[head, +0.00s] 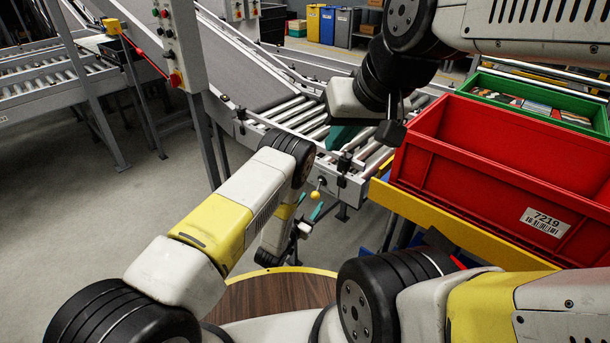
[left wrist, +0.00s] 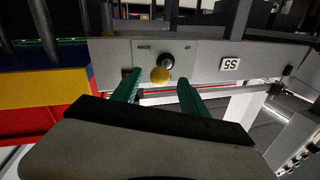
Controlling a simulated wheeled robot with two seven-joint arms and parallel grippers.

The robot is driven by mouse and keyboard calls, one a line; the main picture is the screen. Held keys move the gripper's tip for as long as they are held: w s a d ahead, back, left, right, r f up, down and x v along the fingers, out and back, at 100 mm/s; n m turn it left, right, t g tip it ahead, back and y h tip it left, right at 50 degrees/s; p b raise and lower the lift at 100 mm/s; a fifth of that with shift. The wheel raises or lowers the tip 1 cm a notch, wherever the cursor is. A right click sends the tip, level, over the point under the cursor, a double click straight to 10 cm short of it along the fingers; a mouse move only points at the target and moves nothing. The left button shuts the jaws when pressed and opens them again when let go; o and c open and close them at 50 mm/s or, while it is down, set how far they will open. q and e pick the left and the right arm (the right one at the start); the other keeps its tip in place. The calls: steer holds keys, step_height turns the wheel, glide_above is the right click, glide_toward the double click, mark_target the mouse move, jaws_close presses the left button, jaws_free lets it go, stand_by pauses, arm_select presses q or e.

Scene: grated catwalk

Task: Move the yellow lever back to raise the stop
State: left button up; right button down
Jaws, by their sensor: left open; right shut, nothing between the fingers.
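The yellow lever (head: 315,195) is a small yellow ball knob on the end plate of a roller conveyor. In the left wrist view, the yellow lever (left wrist: 160,75) shows with a dark round base behind it. My left gripper (head: 309,206) is open just below the knob in the head view. In the left wrist view its green fingers (left wrist: 158,82) stand on either side of the knob, with visible gaps; depth contact cannot be told. My right gripper (head: 342,138) is shut and empty over the rollers. I cannot identify the stop for certain.
The roller conveyor (head: 298,115) runs back to a grey belt. A red crate (head: 480,165) on a yellow-edged shelf stands close at the right, with a green crate (head: 535,97) behind. A control post (head: 177,45) stands at left. Open floor (head: 95,215) lies left.

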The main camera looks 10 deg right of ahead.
mark_target(317, 190)
arm_select(q)
steer(key=x, duration=0.7)
steer(key=shift+w, duration=0.1)
jaws_close()
